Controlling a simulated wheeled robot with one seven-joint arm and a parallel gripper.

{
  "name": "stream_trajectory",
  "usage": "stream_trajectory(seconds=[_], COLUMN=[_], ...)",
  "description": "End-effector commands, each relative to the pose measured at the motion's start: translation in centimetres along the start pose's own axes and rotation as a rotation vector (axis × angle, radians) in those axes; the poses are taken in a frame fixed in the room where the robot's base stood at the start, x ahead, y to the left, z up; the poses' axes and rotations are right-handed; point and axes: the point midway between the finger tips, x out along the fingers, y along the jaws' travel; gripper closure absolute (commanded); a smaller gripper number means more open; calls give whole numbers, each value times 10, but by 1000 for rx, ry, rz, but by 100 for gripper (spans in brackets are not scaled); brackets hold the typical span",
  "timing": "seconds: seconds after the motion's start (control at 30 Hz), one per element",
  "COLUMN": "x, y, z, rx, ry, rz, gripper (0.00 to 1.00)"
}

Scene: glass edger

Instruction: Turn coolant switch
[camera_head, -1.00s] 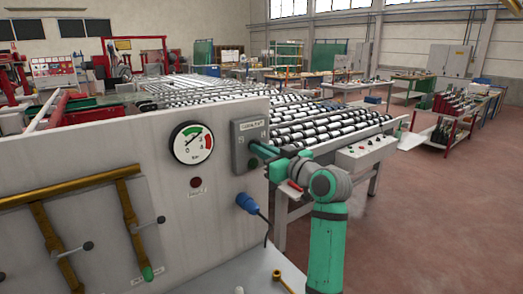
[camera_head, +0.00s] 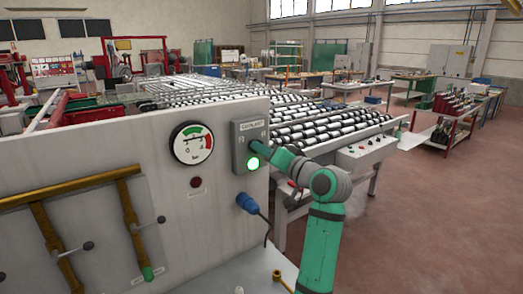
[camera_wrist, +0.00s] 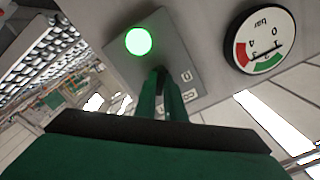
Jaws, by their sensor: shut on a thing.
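The coolant switch box (camera_head: 243,131) is a grey plate on the light machine panel, with its label at the top. A round lamp (camera_head: 253,163) on its lower part glows green; the lamp also shows bright in the wrist view (camera_wrist: 138,41). My gripper (camera_head: 256,146) is at the box, just above the lamp. In the wrist view my gripper (camera_wrist: 163,80) is shut on the dark switch knob (camera_wrist: 161,71) between the lamp and the 0 and 1 marks. The fingers hide most of the knob.
A pressure gauge (camera_head: 192,143) is left of the box, with a dark red button (camera_head: 196,182) below it. A blue plug (camera_head: 247,203) with a cable sticks out below the box. A roller conveyor (camera_head: 330,125) stands behind the panel.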

Motion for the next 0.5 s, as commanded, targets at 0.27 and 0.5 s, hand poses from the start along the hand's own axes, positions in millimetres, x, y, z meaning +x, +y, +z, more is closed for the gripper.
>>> stream_trajectory(seconds=[0.27, 0.5], x=[0, -1], y=[-1, -1], z=[-2, -2], rx=[33, 34], ry=[3, 4], rz=[-1, -1], gripper=[100, 100])
